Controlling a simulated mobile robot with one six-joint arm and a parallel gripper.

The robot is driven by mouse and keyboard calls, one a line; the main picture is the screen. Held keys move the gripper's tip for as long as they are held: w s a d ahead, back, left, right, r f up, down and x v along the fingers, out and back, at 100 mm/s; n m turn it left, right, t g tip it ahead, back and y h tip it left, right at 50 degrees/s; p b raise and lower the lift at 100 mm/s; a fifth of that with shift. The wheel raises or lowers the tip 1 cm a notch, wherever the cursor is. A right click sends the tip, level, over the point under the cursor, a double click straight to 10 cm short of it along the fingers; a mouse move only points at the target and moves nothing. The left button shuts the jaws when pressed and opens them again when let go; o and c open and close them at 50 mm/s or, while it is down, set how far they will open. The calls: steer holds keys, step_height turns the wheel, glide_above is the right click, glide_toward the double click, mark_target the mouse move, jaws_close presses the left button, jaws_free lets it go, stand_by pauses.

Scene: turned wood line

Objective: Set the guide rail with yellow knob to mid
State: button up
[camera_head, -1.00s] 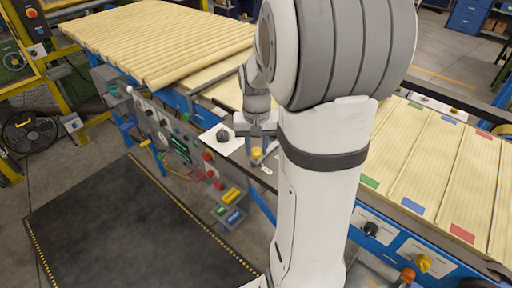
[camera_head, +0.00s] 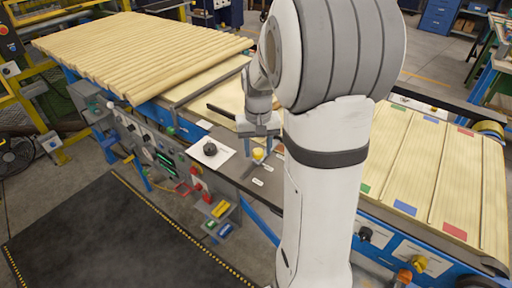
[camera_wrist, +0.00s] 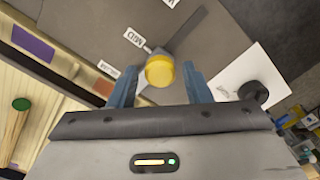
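The yellow knob (camera_wrist: 160,71) stands on a dark rail slot (camera_wrist: 188,32) in the bench top. It is beside the MID label (camera_wrist: 136,38), the closest label to it in the wrist view; parallax hides its exact alignment. My gripper (camera_wrist: 161,78) has its two blue fingers apart, one on each side of the knob, with a small gap showing on both sides. In the head view my gripper (camera_head: 259,148) reaches down over the yellow knob (camera_head: 259,154), and small white labels (camera_head: 258,182) lie in front of it.
A black dial (camera_head: 210,148) on a white plate stands left of the rail. Slatted boards (camera_head: 140,50) lie at the back left, and panels with coloured patches (camera_head: 430,165) lie at the right. A control panel (camera_head: 160,150) with buttons lines the bench front.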

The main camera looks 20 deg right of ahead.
steer(key=shift+o, duration=0.6)
step_height(320, 180, up, 8)
steer(key=shift+f+b, duration=0.1)
steer(key=shift+b, duration=0.3)
steer(key=s+a+n+t, duration=0.1)
steer(key=s+a, duration=0.4)
steer(key=s, duration=0.3)
steer(key=s+a+f+n+t, duration=0.1)
steer(key=s+a+n+t, duration=0.1)
steer(key=s+a, duration=0.4)
steer(key=s, duration=0.2)
steer(key=shift+s+f, duration=0.2)
steer(key=shift+s, duration=0.1)
steer(key=shift+c, duration=0.4)
stand_by(0.5)
